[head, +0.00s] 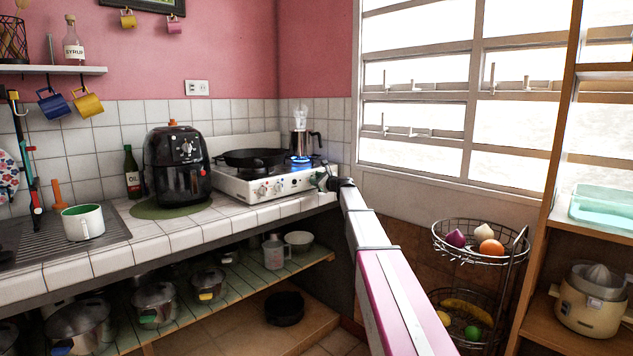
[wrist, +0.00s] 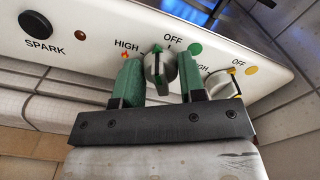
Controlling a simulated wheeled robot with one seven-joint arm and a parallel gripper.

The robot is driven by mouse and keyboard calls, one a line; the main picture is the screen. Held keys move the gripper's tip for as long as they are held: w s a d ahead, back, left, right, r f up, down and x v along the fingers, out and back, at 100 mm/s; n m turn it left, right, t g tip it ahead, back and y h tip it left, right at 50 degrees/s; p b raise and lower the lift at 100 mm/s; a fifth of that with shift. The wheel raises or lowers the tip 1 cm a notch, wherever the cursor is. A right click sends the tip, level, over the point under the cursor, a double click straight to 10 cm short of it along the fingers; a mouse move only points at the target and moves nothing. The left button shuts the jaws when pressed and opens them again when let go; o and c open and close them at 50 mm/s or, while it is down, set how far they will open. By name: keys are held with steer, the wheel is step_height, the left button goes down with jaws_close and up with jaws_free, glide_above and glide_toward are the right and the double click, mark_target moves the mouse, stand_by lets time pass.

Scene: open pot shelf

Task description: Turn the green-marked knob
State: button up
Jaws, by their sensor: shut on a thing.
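The green-marked knob (wrist: 160,68) is pale with a green pointer line, on the stove's white front panel. A green dot (wrist: 195,48) sits beside it, with "OFF" and "HIGH" printed around it. Its pointer stands about upright, toward "OFF". My gripper (wrist: 160,80) has a green finger on either side of the knob and is shut on it in the wrist view. In the head view my gripper (head: 326,181) is at the right end of the stove (head: 240,186), where it hides the knob.
A yellow-marked knob (wrist: 224,86) is close to the right finger. A black spark button (wrist: 36,24) is at the left. A moka pot (head: 301,142) stands over a blue flame and a black pan (head: 254,157) is beside it. A wire fruit rack (head: 480,252) stands right of my arm.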

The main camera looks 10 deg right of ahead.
steer(key=m, duration=0.6)
steer(key=shift+d, duration=0.1)
stand_by(0.6)
steer(key=o, duration=0.9)
steer(key=v, duration=1)
steer(key=shift+s+d, duration=0.2)
steer(key=shift+s, duration=0.1)
